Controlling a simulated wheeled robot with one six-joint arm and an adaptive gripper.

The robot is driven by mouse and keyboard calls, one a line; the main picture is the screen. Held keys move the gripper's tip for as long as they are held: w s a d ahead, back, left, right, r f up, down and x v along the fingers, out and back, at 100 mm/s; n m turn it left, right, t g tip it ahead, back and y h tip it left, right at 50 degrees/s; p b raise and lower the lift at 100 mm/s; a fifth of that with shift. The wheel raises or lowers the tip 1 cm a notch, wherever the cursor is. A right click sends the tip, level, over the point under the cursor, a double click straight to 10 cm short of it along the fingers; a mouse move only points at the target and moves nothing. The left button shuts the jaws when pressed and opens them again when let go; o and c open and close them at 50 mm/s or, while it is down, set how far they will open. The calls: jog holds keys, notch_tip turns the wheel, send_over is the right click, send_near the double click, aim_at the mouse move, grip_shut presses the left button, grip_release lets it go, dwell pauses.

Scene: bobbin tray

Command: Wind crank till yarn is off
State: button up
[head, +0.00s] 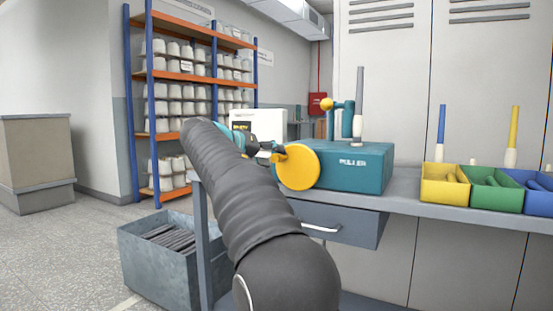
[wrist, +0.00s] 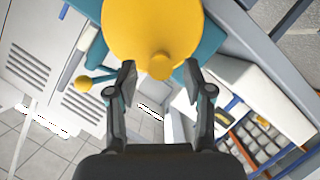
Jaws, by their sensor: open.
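The teal puller box (head: 345,172) stands on the bench, with a yellow crank disc (head: 298,167) on its left end. In the wrist view the disc (wrist: 150,25) fills the top, and its round yellow knob (wrist: 161,66) sits between my fingertips. My gripper (head: 268,151) is open in front of the disc; the wrist view shows its fingers (wrist: 159,78) apart on either side of the knob, with gaps. A grey upright rod (head: 359,100) and a teal post with a yellow ball (head: 326,104) stand on the box.
Yellow (head: 446,188), green (head: 494,192) and blue (head: 530,200) trays stand right of the puller on the bench. A grey bin (head: 160,258) stands on the floor at left. A shelf rack of white bobbins (head: 180,76) stands behind. A white box (head: 262,123) is behind my gripper.

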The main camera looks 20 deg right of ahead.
jog(key=v, duration=0.9)
